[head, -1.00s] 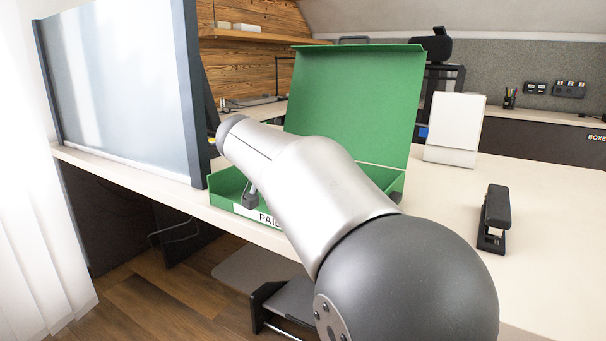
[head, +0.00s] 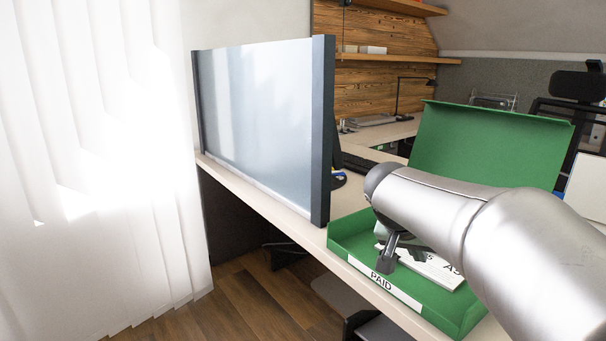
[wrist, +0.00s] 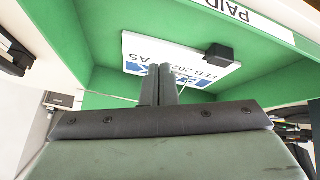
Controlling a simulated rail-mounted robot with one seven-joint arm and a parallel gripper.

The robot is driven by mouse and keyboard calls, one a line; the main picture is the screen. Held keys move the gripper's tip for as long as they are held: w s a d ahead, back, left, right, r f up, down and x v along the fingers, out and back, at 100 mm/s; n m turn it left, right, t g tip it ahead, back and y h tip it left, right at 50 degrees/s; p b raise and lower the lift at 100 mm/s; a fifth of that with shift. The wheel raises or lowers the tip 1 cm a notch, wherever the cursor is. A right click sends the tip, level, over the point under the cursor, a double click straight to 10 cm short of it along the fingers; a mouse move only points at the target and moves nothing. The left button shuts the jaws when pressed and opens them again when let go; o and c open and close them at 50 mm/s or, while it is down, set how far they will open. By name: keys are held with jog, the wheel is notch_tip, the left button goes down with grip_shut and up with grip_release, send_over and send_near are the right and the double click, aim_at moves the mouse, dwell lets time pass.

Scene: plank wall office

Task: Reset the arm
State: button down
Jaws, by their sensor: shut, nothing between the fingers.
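My gripper (wrist: 162,70) shows in the wrist view with its two dark fingers together and nothing between them. It points into an open green box (head: 345,240) labelled PAID on its front wall. A white printed paper (wrist: 140,48) with "A5" and a February date lies in the box beyond the fingertips. A small dark block (wrist: 220,56) shows at the paper's edge; I cannot tell what it is. In the head view my silver arm reaches over the box from the right and hides part of its inside.
The box's raised green lid (head: 480,140) stands behind my arm. A grey-framed glass partition (head: 265,115) stands on the desk to the left. A keyboard (head: 360,163) lies behind it. A white curtain (head: 90,150) hangs at the far left.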

jog(key=s+a+r+n+g+y+p, duration=0.1)
jog(key=s+a+r+n+y+p, duration=0.1)
jog(key=s+p, duration=0.5)
jog(key=s+a+r+n+g+y+p, duration=0.1)
jog(key=s+a+r+p, duration=0.3)
jog(key=s+p, duration=0.4)
jog(key=s+a+r+n+g+y+p, duration=0.2)
jog(key=s+a+r+n+p, duration=0.1)
jog(key=s+p, duration=0.5)
notch_tip(320, 180, up, 2)
jog(key=n+p, duration=0.1)
jog(key=p, duration=0.2)
jog(key=shift+s+r+y, duration=0.2)
jog(key=shift+y, duration=0.2)
